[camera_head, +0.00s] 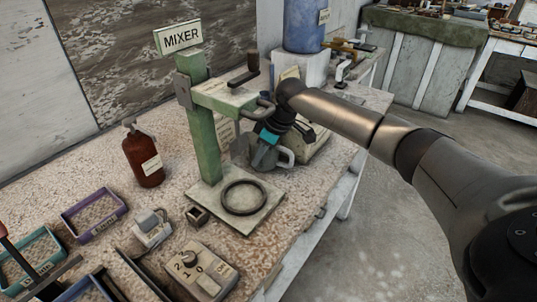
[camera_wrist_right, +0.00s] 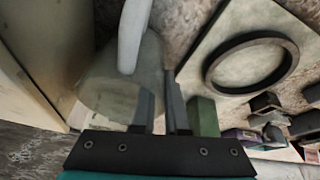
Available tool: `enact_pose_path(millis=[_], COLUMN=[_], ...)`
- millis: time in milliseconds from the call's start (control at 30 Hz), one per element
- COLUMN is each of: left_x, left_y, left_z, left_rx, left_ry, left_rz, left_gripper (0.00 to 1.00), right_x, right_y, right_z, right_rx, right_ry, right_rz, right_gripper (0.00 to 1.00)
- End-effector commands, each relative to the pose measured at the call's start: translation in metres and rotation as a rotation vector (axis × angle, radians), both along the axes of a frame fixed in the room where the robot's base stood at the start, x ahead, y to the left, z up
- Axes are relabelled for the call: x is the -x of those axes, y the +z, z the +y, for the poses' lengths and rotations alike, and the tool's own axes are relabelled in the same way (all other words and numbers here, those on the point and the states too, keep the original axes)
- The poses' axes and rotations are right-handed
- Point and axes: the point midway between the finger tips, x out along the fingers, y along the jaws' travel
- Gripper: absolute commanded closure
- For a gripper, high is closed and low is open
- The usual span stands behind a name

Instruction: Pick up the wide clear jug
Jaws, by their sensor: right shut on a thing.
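The wide clear jug (camera_head: 242,154) looks greyish and see-through. It is on the bench behind the green mixer stand, partly hidden by my right gripper and the stand. In the right wrist view the jug (camera_wrist_right: 112,82) fills the left middle, with a pale curved part (camera_wrist_right: 132,35) crossing it. My right gripper (camera_head: 266,145) comes down from the right onto the jug and is shut on it. In the right wrist view the fingers (camera_wrist_right: 163,100) are close together at the jug's side; the exact contact is hidden. My left gripper is not in view.
The mixer stand (camera_head: 203,145) with its base ring (camera_head: 245,197) is close beside the jug. A pale box-like machine (camera_head: 310,145) stands behind my gripper. A brown bottle (camera_head: 143,160), trays (camera_head: 93,214) and a switch box (camera_head: 205,271) stand left and in front.

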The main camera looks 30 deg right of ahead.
Motion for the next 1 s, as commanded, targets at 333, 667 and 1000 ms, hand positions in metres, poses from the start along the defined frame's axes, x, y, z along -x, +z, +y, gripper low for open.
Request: enact_pose_path(millis=[333,667,1000], left_x=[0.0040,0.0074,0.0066], left_y=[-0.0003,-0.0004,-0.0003], left_z=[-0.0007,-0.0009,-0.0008], left_rx=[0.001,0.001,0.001], left_ry=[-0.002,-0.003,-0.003], left_rz=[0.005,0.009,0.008], left_gripper=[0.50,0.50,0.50], right_x=[0.0000,0.0001,-0.0004], right_y=[-0.0001,-0.0001,0.0005], right_z=[0.0004,0.0006,0.0006], right_rx=[-0.001,-0.001,-0.001], right_ry=[0.000,0.000,0.000], right_rz=[0.001,0.001,-0.002], right_gripper=[1.00,1.00,1.00])
